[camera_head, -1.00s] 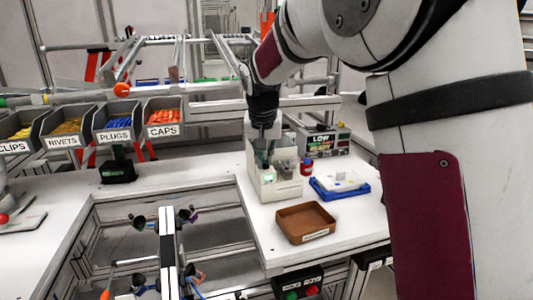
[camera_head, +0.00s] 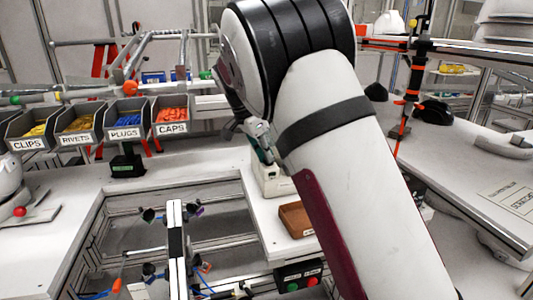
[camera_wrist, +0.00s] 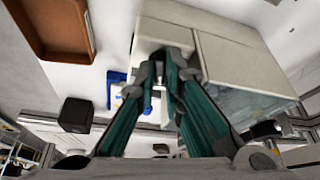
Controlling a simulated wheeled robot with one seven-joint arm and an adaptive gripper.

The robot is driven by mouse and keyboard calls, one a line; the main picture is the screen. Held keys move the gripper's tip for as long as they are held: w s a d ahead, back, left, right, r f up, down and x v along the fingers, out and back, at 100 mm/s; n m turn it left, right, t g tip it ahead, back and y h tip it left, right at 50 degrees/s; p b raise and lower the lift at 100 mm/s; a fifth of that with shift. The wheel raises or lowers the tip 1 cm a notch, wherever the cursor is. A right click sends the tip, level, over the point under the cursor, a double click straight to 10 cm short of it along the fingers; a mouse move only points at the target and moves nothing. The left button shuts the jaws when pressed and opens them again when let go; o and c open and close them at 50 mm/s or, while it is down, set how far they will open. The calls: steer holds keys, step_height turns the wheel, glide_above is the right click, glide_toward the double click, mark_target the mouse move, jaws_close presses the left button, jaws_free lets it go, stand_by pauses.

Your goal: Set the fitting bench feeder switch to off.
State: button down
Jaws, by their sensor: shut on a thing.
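A beige box-shaped unit (camera_head: 275,182) stands on the white bench, partly behind my arm. It fills the upper right of the wrist view (camera_wrist: 225,62). My gripper (camera_wrist: 163,80) is at the near side of this unit, its green-sided fingers pointing to it. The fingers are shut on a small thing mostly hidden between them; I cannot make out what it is. In the head view, my gripper (camera_head: 264,152) shows just above the unit, mostly covered by my arm. No switch marking or off position is readable.
A brown tray (camera_head: 294,220) lies beside the unit; it also shows in the wrist view (camera_wrist: 48,28). A blue tray (camera_wrist: 113,84) is close by. A panel with green and red buttons (camera_head: 299,276) is on the bench front. Labelled bins (camera_head: 125,119) stand behind left.

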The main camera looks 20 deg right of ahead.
steer(key=shift+w+m+g, duration=0.15)
steer(key=shift+m+g, duration=0.45)
steer(key=shift+m, duration=0.9)
steer(key=c, duration=1.7)
jaws_free()
